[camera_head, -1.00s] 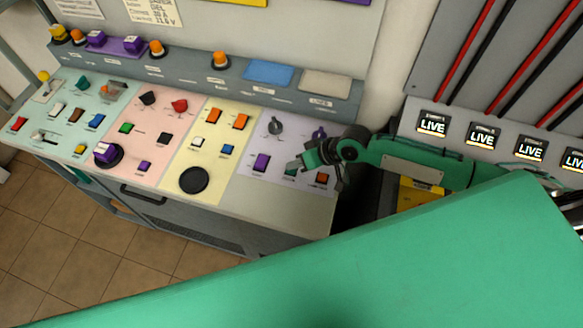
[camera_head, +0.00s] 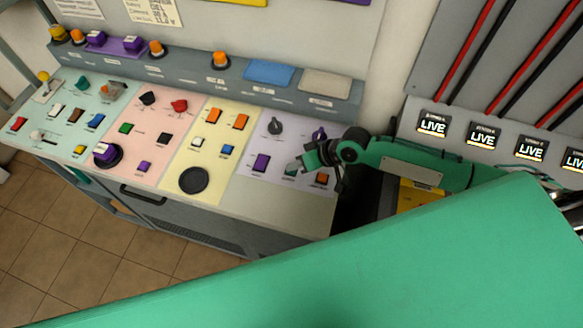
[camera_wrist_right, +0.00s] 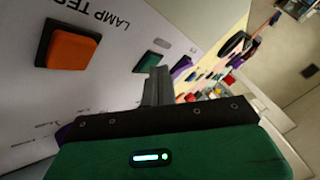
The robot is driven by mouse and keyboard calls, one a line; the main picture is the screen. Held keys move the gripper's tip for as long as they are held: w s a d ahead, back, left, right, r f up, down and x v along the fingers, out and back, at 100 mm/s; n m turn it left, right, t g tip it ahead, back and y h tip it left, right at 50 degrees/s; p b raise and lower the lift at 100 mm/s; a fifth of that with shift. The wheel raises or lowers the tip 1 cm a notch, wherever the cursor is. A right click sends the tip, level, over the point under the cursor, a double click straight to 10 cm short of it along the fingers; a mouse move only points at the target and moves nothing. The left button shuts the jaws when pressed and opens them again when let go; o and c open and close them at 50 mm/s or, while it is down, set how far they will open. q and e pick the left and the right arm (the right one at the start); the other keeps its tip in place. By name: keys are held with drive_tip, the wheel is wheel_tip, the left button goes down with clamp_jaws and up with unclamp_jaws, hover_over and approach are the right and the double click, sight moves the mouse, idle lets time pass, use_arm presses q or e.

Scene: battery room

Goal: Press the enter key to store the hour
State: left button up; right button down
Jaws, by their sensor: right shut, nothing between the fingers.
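The sloped control desk has a lavender panel (camera_head: 262,185) at its right end. On it are a purple key (camera_head: 261,162), a green key (camera_head: 291,170) and an orange key (camera_head: 322,179). In the right wrist view the orange key (camera_wrist_right: 72,47) has "LAMP TEST" lettered beside it, and the green key (camera_wrist_right: 147,61) lies just beyond my fingertips. I cannot read which key is enter. My right gripper (camera_head: 301,166) is shut and empty, its tips close to the green key. Whether they touch it I cannot tell. My left gripper is out of view.
Yellow, pink and pale green panels with more keys lie left. "LIVE" signs (camera_head: 432,124) line a grey cabinet at right.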

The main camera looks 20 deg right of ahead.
sight(296, 171)
drive_tip(key=shift+r+p, duration=0.75)
drive_tip(key=shift+r, duration=0.1)
wheel_tip(296, 171, up, 5)
drive_tip(key=p, duration=0.4)
drive_tip(key=shift+p, duration=0.35)
idle(0.3)
